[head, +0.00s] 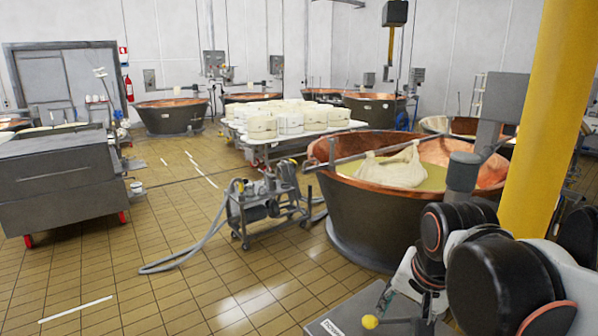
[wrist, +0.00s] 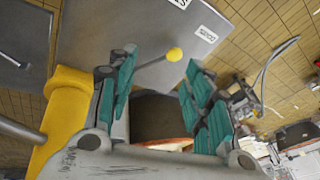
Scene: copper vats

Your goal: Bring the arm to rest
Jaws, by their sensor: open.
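My gripper (wrist: 158,72) shows in the wrist view with its two teal-padded fingers spread apart. Nothing is held between them. A yellow knob (wrist: 174,54) on a thin rod shows beyond the gap between the fingers, over a grey flat surface (wrist: 130,25). In the head view my arm is bent at the lower right, in front of the yellow post (head: 540,120) and the near copper vat (head: 365,215). The yellow knob also shows there (head: 370,322), below the arm.
White cheese rounds (head: 290,120) cover a table behind. A grey wheeled tank (head: 60,175) stands left.

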